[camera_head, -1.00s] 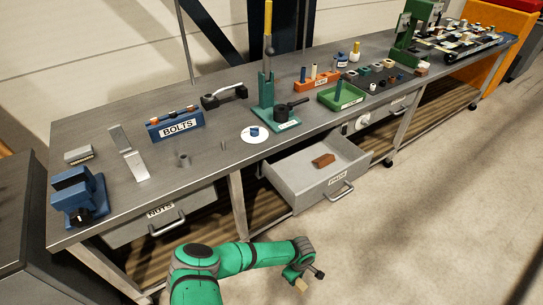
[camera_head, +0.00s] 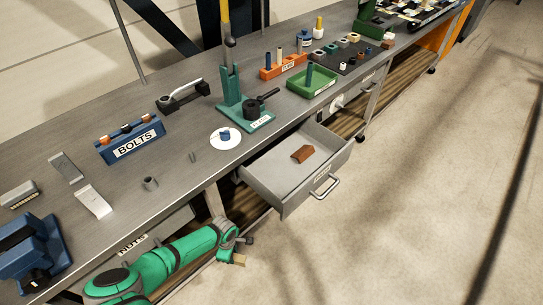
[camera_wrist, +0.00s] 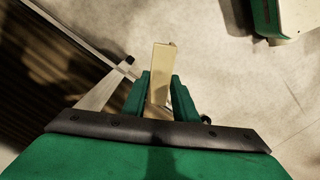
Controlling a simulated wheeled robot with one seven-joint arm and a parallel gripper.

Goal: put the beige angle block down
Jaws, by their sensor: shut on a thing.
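The beige angle block (camera_wrist: 161,72) is held between the two green fingers of my gripper (camera_wrist: 160,95) in the wrist view. It sticks out past the fingertips over the pale floor. In the head view the beige block (camera_head: 239,260) shows small at the end of my gripper (camera_head: 241,250). My gripper is low, in front of the bench's front edge and to the left of the open drawer (camera_head: 283,205). A brown angled block (camera_head: 302,154) lies inside that drawer.
The grey workbench (camera_head: 178,185) carries a blue bolts rack (camera_head: 131,141), a green press (camera_head: 232,95), a white disc (camera_head: 225,138) with a blue piece, a green tray (camera_head: 311,84) and a blue vise (camera_head: 32,255). The floor at right is open.

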